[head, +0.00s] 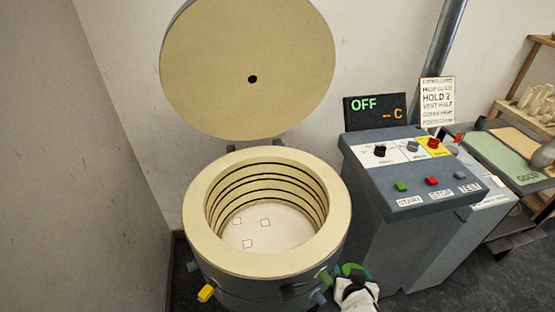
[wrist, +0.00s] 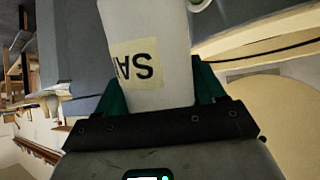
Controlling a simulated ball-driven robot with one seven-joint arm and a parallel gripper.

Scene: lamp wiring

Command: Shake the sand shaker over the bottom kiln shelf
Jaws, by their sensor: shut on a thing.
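The kiln (head: 197,212) stands open in the head view, and its bottom shelf (head: 284,233) shows inside as a pale disc with three small square outlines. My gripper (head: 352,270) is low at the right outside of the kiln wall, below the rim and not over the opening. In the wrist view my gripper (wrist: 160,92) has its green fingers shut on the white sand shaker (wrist: 150,25). The shaker's cream label (wrist: 135,63) reads "SA" upside down in that view; the rest is cut off. I cannot make out the shaker in the head view.
The round kiln lid (head: 215,60) is raised behind the opening. A grey control console (head: 400,170) stands close on the right, with a display (head: 374,110) reading OFF. A yellow peg (head: 206,293) sticks out of the kiln's front left. A wall is close on the left.

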